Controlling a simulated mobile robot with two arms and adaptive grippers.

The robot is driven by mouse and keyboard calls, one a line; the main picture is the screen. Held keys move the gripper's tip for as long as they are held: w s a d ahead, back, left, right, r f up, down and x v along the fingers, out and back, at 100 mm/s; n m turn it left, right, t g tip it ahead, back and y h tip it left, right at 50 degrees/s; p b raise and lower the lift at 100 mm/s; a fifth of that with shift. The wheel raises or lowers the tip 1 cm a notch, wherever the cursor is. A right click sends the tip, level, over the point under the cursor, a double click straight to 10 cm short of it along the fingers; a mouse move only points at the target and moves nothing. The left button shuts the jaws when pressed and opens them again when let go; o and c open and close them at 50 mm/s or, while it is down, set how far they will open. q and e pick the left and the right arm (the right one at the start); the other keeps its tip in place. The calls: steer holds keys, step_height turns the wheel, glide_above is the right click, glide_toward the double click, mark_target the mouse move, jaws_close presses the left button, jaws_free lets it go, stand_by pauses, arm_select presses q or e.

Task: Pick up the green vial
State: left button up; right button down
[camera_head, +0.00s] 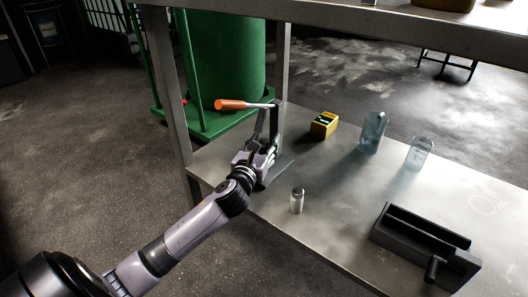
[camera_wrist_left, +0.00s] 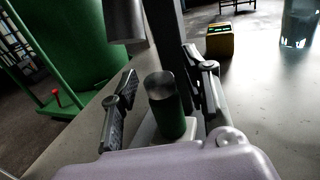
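In the head view my left gripper (camera_head: 262,153) is at the foot of the lever stand and hides the vial. My right gripper is in neither view.
The lever stand (camera_head: 276,122) with an orange handle (camera_head: 231,104) rises right behind my left gripper. A small clear vial (camera_head: 297,201), a yellow box (camera_head: 324,124), glass bottles (camera_head: 372,133) and a dark holder (camera_head: 412,234) are on the metal table (camera_head: 345,190). A shelf (camera_head: 400,28) overhangs the back.

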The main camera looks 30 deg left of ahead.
arm_select(q)
jaws_close()
stand_by(0.3)
steer(key=shift+r, duration=0.1)
